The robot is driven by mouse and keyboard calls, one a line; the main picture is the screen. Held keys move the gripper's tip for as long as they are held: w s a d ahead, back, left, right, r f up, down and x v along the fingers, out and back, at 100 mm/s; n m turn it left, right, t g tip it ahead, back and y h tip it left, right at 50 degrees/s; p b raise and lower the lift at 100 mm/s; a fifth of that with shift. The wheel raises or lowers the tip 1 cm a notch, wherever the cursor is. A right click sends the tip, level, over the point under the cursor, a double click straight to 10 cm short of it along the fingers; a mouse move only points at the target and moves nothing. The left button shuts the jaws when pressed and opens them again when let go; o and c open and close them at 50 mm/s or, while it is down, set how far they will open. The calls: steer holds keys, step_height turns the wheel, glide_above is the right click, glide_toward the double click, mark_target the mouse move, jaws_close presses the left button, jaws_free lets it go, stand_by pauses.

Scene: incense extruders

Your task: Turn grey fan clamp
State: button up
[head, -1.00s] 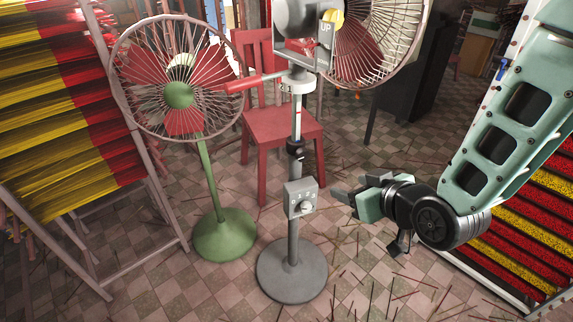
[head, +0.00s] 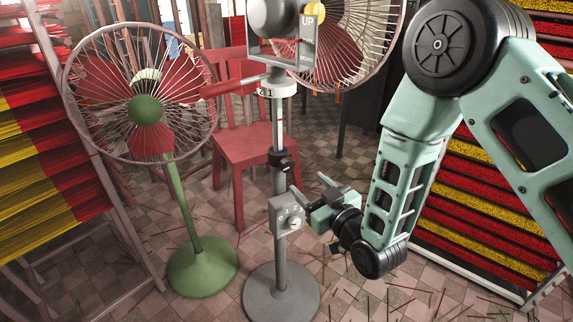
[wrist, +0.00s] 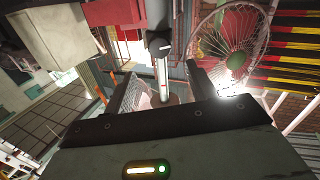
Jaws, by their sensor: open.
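The grey fan's pole (head: 279,130) stands upright on a round grey base (head: 281,293). A black clamp collar (head: 283,160) sits around the pole at mid height; a dark collar also shows at the top middle of the wrist view (wrist: 158,38). A grey control box with a dial (head: 286,214) is lower on the pole. My gripper (head: 310,187) is open, just right of the pole, a little below the collar and near the box's height. In the wrist view the pole shows between my spread fingers (wrist: 163,85); contact cannot be seen.
A green fan (head: 146,110) stands at left, a red chair (head: 250,150) behind. Incense racks stand at left (head: 45,160) and right (head: 480,205). Loose sticks lie on the tiled floor.

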mark_target(289, 166)
steer(key=x, duration=1)
steer(key=shift+w+a, duration=0.2)
steer(key=shift+w, duration=0.15)
